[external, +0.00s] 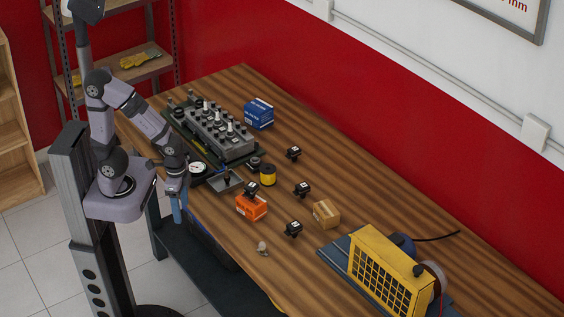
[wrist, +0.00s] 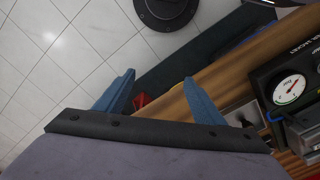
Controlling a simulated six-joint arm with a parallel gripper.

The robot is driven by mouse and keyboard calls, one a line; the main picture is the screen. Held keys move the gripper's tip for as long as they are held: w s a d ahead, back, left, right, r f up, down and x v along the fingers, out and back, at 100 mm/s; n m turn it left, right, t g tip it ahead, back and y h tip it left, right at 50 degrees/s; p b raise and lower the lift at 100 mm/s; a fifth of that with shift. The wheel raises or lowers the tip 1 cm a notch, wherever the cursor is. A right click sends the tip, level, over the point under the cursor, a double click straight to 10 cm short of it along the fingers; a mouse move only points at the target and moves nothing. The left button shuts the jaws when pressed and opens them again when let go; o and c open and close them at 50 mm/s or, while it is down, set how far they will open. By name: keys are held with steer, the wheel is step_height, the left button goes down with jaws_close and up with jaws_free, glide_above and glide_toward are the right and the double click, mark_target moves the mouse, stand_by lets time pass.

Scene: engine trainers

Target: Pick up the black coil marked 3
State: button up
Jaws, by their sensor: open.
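Several small black coils are in the external view: one at the back (external: 293,153), one in the middle (external: 302,188), one nearer the front edge (external: 293,229), and one on top of an orange box (external: 250,188). Their pale markings are too small to read, so I cannot tell which is marked 3. My gripper (external: 178,207) hangs at the table's left front edge, pointing down, apart from all the coils. In the wrist view my gripper (wrist: 162,98) shows two blue fingers spread apart with nothing between them. No coil is clearly seen there.
An engine head (external: 215,128) stands on the table beside a blue box (external: 258,113). A round gauge (external: 197,168), a metal tray (external: 225,183), a yellow spool (external: 267,175), the orange box (external: 251,208) and a cardboard box (external: 326,214) lie nearby. A yellow machine (external: 385,272) fills the right end.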

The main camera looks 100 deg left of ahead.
steer(key=shift+c, duration=0.7)
steer(key=shift+c, duration=1)
steer(key=w+a+r+n+t+y+p, duration=0.1)
steer(key=w+a+r+n+t+p, duration=0.2)
steer(key=w+a, duration=0.55)
steer(key=w+a+r+n+t+p, duration=0.25)
steer(key=w+a+r, duration=0.25)
steer(key=w, duration=0.7)
steer(key=n+t+y+b, duration=0.3)
steer(key=t+y+b, duration=0.1)
steer(key=y+b, duration=0.45)
glide_toward(289, 151)
steer(key=shift+h, duration=0.25)
steer(key=x, duration=0.4)
steer(key=shift+w+d+f+b, duration=0.15)
steer(key=shift+w+f+b, duration=0.15)
steer(key=shift+w+b, duration=0.1)
steer(key=shift+a+n, duration=0.25)
steer(key=shift+a, duration=0.3)
